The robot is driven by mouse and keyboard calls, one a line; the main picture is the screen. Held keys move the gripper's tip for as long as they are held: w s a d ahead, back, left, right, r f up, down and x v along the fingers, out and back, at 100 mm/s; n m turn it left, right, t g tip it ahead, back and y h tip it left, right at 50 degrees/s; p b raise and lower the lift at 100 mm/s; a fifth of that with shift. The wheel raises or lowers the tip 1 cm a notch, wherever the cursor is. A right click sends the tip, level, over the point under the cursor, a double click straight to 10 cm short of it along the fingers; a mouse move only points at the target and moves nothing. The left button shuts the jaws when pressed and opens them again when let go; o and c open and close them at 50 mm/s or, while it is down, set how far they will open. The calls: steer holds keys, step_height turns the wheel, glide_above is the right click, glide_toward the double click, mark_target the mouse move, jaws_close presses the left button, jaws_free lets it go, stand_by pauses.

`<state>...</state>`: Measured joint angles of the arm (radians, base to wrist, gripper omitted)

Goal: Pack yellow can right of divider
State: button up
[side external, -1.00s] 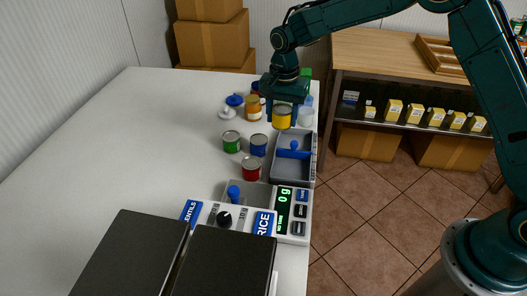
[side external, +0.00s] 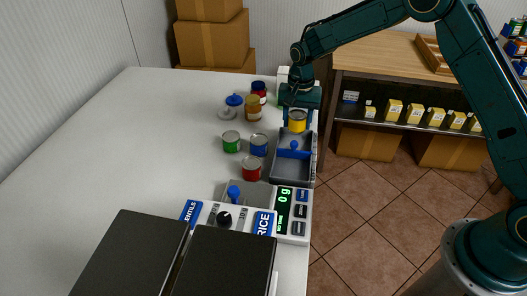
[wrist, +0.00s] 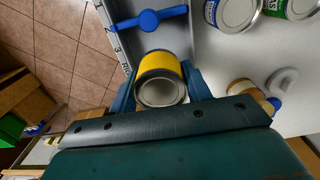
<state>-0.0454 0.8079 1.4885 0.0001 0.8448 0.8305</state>
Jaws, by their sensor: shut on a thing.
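My gripper (side external: 298,108) is shut on the yellow can (side external: 297,122), with a finger on either side of it. The can is upright, above the far end of the grey tray (side external: 290,173); the exact gap below it is hard to tell. In the wrist view, the yellow can (wrist: 160,66) sits between the blue-green fingers of my gripper (wrist: 160,88), its metal end toward the camera. The blue divider (side external: 293,154) with a round knob crosses the tray nearer the side camera than the can. The divider also shows in the wrist view (wrist: 150,20).
Green (side external: 231,141), blue (side external: 259,145) and red (side external: 251,168) cans stand left of the tray. Jars (side external: 253,107) and a blue-and-white item (side external: 232,105) stand farther back. A scale (side external: 291,212) is at the tray's near end. The table's left side is clear.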

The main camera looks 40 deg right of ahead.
mark_target(296, 128)
steer(key=shift+f, duration=2.9)
steer(key=shift+f, duration=0.45)
steer(key=o, duration=1.3)
steer(key=shift+r, duration=0.2)
steer(key=shift+o, duration=0.5)
steer(key=shift+w+r, duration=0.1)
steer(key=shift+r, duration=3.75)
